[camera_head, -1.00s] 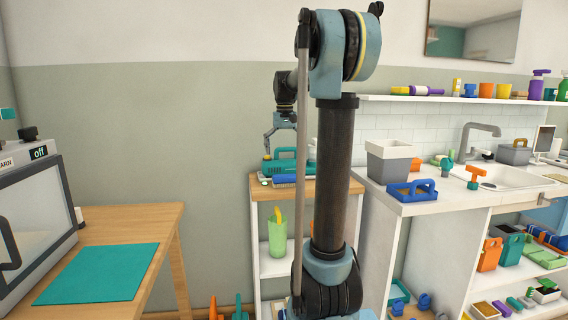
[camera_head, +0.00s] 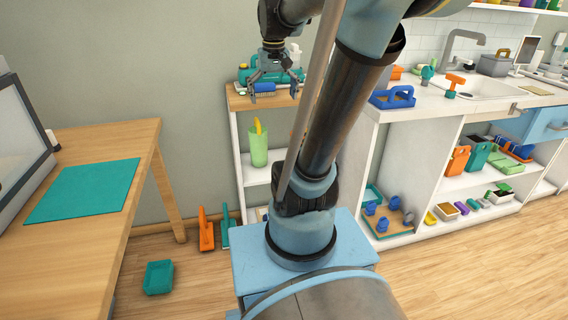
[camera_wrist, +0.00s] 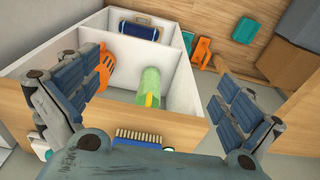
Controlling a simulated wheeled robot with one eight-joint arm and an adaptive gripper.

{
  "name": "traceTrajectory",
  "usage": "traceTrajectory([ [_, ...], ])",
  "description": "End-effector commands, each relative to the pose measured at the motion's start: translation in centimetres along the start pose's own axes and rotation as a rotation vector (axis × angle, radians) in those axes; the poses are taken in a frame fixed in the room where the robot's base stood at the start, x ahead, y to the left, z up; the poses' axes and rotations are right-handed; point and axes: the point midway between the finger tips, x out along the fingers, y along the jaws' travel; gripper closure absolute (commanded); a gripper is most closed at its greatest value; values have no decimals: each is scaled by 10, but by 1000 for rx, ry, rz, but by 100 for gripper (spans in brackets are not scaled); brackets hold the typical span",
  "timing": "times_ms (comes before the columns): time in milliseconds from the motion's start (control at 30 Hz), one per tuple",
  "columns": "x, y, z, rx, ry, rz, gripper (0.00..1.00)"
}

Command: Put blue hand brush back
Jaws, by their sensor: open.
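A blue hand brush (camera_head: 264,87) lies at the front of the wooden top of the small shelf unit (camera_head: 236,103). In the wrist view the brush (camera_wrist: 138,137) shows at the bottom middle, with its bristles outward and part of it hidden by my gripper's body. My gripper (camera_head: 273,91) hangs over the shelf top, pointing down, with its fingers spread. In the wrist view, my gripper's fingers (camera_wrist: 160,108) stand wide apart with nothing between them. Whether they touch the brush cannot be told.
A teal toolbox (camera_head: 247,74) sits behind the brush. A green container (camera_head: 259,150) stands on the shelf below. An orange dustpan (camera_head: 205,230) leans by the unit, and a teal tray (camera_head: 158,277) lies on the floor. A wooden table (camera_head: 70,250) is at left, a sink counter (camera_head: 440,98) at right.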

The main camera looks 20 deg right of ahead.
Motion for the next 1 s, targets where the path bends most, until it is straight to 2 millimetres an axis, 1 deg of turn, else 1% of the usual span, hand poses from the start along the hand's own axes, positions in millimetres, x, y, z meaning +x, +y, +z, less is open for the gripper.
traceTrajectory([
  [33,11,0,18,-1,7,0,0],
  [200,48,-1,68,-4,35,1,0],
  [267,62,-1,85,-5,45,1,0],
  [400,97,-1,122,-7,66,1,0],
  [500,118,-2,141,-8,79,2,0],
  [600,134,-2,155,-9,88,2,0],
  [700,143,-2,162,-10,93,2,0],
  [800,146,-2,164,-10,95,2,0],
  [1000,146,-2,164,-10,95,2,0],
])
